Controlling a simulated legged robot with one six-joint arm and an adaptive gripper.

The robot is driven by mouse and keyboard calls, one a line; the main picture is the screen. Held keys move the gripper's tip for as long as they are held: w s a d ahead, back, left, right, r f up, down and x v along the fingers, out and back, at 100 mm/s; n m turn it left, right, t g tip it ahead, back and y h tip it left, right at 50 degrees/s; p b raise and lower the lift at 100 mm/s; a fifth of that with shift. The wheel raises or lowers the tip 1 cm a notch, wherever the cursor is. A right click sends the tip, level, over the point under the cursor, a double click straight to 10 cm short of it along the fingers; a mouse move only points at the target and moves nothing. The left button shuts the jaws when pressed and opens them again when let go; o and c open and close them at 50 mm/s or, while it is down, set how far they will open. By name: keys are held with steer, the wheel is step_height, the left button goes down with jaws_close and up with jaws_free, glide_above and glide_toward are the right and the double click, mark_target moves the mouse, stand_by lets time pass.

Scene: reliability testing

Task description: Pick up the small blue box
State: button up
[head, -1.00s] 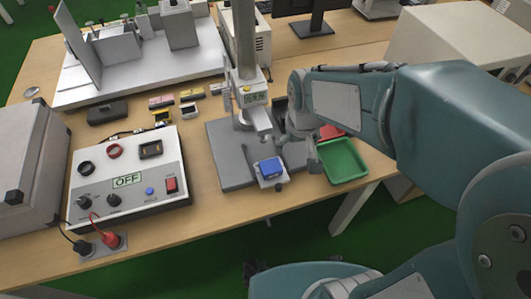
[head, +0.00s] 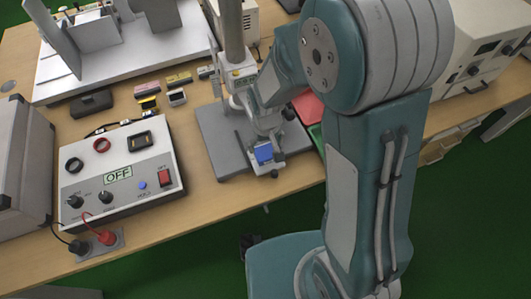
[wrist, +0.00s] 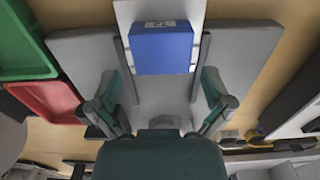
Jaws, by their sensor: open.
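The small blue box (head: 263,153) sits on a light block at the front of the grey stand base (head: 222,166). It also shows in the wrist view (wrist: 162,50), upper middle, lying on a pale surface. My gripper (wrist: 162,37) is open, with one finger on each side of the blue box in that view. Small gaps show between each finger and the box, and the fingers do not grip it. In the head view my gripper is partly hidden by my arm just above and behind the box.
The stand's upright column (head: 234,50) rises close behind the box. A red tray (head: 308,106) and a green tray (wrist: 22,45) lie beside the base. A control panel (head: 120,173) marked OFF stands to the left. The table's front edge is near the box.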

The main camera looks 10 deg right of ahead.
mark_target(265, 151)
step_height(265, 151, down, 4)
steer(key=shift+a+f, duration=0.1)
steer(key=shift+a, duration=0.05)
steer(key=c, duration=0.9)
